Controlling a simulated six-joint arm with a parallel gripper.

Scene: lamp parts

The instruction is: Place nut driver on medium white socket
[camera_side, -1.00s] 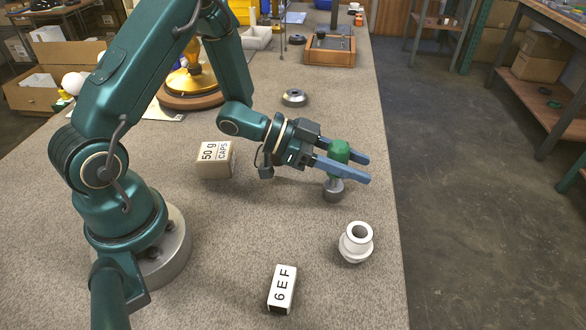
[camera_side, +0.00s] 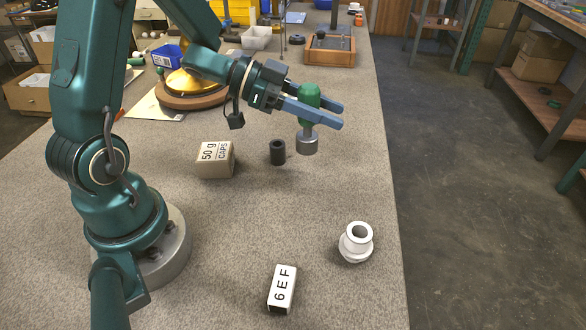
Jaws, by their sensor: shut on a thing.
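The nut driver (camera_side: 308,143) has a green handle and a grey metal socket end. My gripper (camera_side: 324,114) is shut on its green handle and holds it upright above the table, socket end down. The medium white socket (camera_side: 356,242) stands on the table at the lower right, with its round opening facing up. The nut driver is behind the white socket and to its left, well apart from it.
A box marked 50 g CAPS (camera_side: 215,159) and a black cylinder (camera_side: 278,152) stand on the table (camera_side: 200,235) left of the driver. A box marked 6EF (camera_side: 282,289) lies in front. A wooden tray (camera_side: 330,50) is farther back. The table's right edge is near the white socket.

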